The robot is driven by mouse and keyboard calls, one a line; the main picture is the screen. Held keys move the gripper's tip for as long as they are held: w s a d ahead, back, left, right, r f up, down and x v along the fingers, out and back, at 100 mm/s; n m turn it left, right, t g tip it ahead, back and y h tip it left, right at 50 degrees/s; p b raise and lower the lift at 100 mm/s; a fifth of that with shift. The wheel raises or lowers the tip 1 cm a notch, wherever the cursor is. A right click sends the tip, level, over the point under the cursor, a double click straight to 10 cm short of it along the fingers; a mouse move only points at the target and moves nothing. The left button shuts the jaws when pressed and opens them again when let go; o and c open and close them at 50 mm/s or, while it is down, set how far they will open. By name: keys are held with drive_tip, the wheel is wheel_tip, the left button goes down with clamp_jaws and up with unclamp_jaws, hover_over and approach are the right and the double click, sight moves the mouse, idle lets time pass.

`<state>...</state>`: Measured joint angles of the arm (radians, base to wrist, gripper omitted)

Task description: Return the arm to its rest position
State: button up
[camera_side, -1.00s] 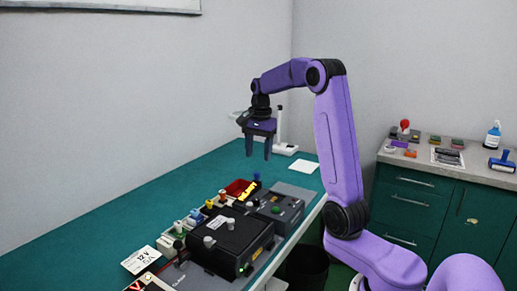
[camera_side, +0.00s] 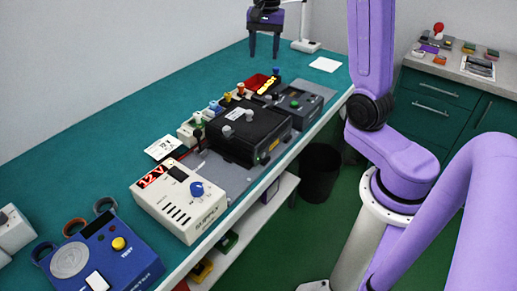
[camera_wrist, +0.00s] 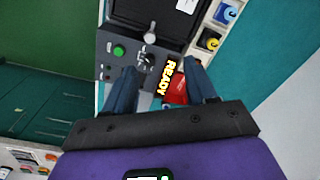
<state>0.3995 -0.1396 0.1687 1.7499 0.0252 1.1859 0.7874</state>
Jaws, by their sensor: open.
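My gripper (camera_side: 264,50) hangs at the top of the side view, fingers pointing down, above the far part of the teal bench (camera_side: 95,135). Its two fingers are apart with nothing between them. In the wrist view my gripper (camera_wrist: 162,90) shows both blue fingers spread. The upper part of my arm is cut off by the top edge of the side view.
A cream 12 V supply (camera_side: 172,212) and a blue TEST box (camera_side: 130,262) are nearer. A lamp stand (camera_side: 304,25) rises behind my gripper.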

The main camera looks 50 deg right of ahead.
drive_tip(key=s+a+f+n, duration=0.1)
drive_tip(key=s+a+n, duration=0.45)
drive_tip(key=a, duration=0.25)
drive_tip(key=s+a+f+n, duration=0.2)
drive_tip(key=s+a+n, duration=0.3)
drive_tip(key=a+n, duration=0.25)
drive_tip(key=s+a+f+n, duration=0.1)
drive_tip(key=s+f+n, duration=0.1)
drive_tip(key=s+n, duration=0.4)
drive_tip(key=s+a+f+n, duration=0.1)
drive_tip(key=s+n, duration=0.4)
drive_tip(key=s, duration=0.8)
drive_tip(key=shift+a+f+n, duration=0.35)
drive_tip(key=shift+a+n, duration=0.05)
drive_tip(key=shift+a, duration=0.3)
drive_tip(key=shift+w, duration=0.1)
